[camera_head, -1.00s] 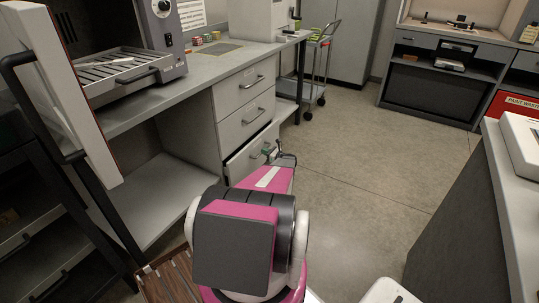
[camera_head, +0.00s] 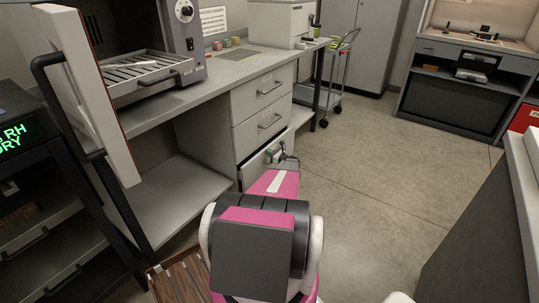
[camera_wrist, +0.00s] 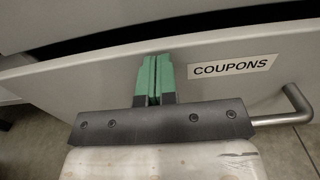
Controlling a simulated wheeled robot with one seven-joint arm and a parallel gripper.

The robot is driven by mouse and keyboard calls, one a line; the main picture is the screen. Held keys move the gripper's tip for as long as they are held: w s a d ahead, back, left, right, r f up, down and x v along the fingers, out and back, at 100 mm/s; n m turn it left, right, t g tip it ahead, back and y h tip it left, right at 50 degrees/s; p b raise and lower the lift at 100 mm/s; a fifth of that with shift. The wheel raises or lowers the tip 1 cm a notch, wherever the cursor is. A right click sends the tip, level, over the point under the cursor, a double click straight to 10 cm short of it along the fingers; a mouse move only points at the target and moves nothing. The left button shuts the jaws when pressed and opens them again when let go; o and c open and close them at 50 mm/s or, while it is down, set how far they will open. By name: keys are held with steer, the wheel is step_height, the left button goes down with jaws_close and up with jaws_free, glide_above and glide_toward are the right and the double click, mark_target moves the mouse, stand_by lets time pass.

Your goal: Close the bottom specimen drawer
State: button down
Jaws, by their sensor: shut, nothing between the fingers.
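The bottom specimen drawer (camera_head: 252,173) is the lowest of three in the grey cabinet under the counter, partly hidden by my arm. A dark gap above its front shows it is partly open. In the wrist view, its grey front (camera_wrist: 235,95) has a "COUPONS" label and a metal bar handle (camera_wrist: 290,112) at the right. My gripper (camera_wrist: 154,70) is shut and empty, its green fingertips at the drawer front, left of the label. They appear to touch it, but I cannot be sure.
The two upper drawers (camera_head: 262,90) (camera_head: 259,126) look shut. An oven-like instrument (camera_head: 150,50) with its door open stands on the counter at left. A dark cabinet (camera_head: 40,200) is at far left, and a grey bench (camera_head: 480,225) at right. The floor between is clear.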

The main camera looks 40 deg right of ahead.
mark_target(263, 150)
steer(key=shift+x, duration=2.3)
steer(key=v, duration=1.1)
steer(key=shift+s, duration=0.25)
steer(key=shift+a, duration=0.1)
